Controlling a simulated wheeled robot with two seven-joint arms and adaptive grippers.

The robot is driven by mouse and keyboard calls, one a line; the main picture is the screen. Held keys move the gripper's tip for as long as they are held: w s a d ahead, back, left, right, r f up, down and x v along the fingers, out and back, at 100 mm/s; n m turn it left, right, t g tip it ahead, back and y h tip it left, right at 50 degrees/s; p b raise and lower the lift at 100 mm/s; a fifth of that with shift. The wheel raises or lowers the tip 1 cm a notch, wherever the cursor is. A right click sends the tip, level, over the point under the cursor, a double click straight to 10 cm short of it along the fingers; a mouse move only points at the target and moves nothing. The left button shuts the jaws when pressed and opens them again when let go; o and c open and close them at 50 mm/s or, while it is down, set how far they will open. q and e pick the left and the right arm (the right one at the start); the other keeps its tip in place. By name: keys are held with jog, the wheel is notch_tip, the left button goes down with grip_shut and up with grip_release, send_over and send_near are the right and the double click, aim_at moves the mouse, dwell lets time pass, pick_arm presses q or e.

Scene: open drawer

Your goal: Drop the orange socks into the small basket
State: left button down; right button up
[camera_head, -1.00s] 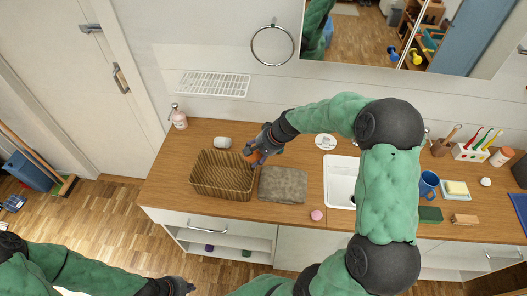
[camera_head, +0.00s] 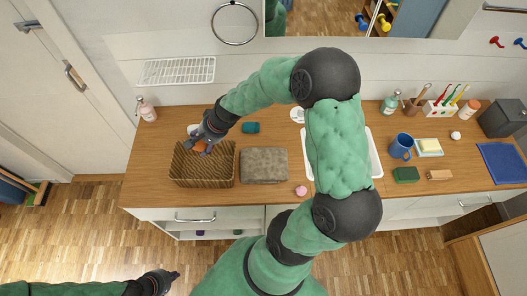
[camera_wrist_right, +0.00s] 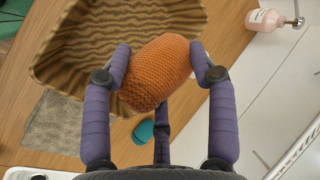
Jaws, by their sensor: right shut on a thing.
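The orange socks (camera_head: 201,147) are a knitted ball; in the right wrist view the socks (camera_wrist_right: 157,72) sit between the fingers. My right gripper (camera_head: 204,142) is shut on them. It holds them over the back part of the small basket (camera_head: 203,183) in the head view. The woven brown basket also shows in the right wrist view (camera_wrist_right: 95,45), partly hidden by the socks and a finger. What I see of its inside is empty. My left gripper (camera_head: 175,275) is low in front of the counter, away from the basket; its jaw state is unclear.
A grey-brown folded towel (camera_head: 263,166) lies right of the basket. A teal item (camera_head: 250,127) lies behind it. A pink soap bottle (camera_head: 147,110) stands at the back left. A sink (camera_head: 375,155) is partly behind my right arm. Counter left of the basket is clear.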

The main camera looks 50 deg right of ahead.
jog(key=shift+f+b, duration=0.8)
jog(key=shift+f, duration=0.5)
jog(key=o, duration=1.2)
jog(key=v, duration=1.2)
